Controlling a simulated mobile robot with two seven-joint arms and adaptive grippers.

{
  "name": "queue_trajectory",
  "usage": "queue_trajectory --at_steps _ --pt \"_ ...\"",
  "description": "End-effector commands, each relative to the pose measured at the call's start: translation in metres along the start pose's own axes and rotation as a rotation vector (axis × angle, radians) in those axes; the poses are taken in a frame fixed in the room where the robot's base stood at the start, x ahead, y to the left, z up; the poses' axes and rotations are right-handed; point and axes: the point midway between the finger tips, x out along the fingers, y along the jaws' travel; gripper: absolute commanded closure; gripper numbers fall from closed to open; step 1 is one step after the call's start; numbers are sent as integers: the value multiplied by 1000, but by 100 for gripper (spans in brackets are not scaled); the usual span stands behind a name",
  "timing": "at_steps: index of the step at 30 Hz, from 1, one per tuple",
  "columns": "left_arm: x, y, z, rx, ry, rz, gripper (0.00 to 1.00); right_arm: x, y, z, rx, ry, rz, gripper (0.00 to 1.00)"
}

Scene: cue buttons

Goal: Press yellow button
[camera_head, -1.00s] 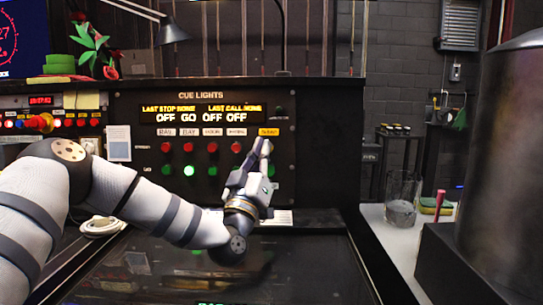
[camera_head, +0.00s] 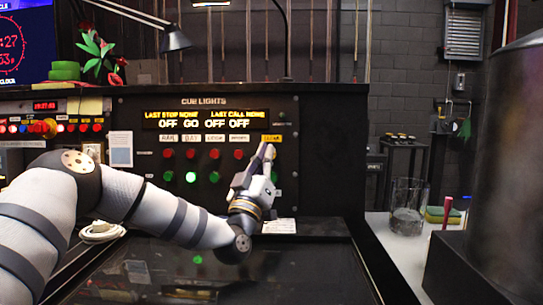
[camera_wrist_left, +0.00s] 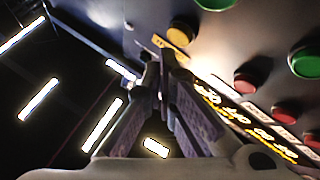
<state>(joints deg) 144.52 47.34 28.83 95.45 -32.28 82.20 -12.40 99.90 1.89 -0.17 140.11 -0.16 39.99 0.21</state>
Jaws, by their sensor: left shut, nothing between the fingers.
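The yellow button (camera_wrist_left: 180,35) shows in the left wrist view as a round cap on the panel, just beyond my fingertips. In the head view it is hidden behind my left gripper. A yellow label (camera_head: 272,138) sits above that spot on the dark cue lights panel (camera_head: 220,102). My left gripper (camera_head: 267,148) is shut and empty, with its fingertips in front of the panel just below the label. It also shows in the left wrist view (camera_wrist_left: 161,54). I cannot tell whether the tips touch the button. My right gripper is not in view.
Red buttons (camera_head: 191,153) and green buttons (camera_head: 191,177) stand in rows left of my gripper. A desk lamp (camera_head: 174,40) hangs above. A glass jar (camera_head: 407,205) and a large metal cylinder (camera_head: 510,150) stand at the right. A dark glossy desk surface (camera_head: 200,275) lies below my arm.

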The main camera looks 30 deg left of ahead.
Motion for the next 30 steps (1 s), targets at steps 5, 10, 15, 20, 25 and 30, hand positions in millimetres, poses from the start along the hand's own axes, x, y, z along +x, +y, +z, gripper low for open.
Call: queue_trajectory --at_steps 5,10,15,20,25,30 --pt "0 0 0 0 0 0 100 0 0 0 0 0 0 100" --pt "0 0 0 0 0 0 100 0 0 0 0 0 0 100" --pt "0 0 0 0 0 0 100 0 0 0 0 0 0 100" --pt "0 0 0 0 0 0 100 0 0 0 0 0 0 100" --pt "2 -2 2 1 -1 0 100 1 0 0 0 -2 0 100" --pt "5 -4 5 1 -2 0 100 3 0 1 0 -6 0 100"
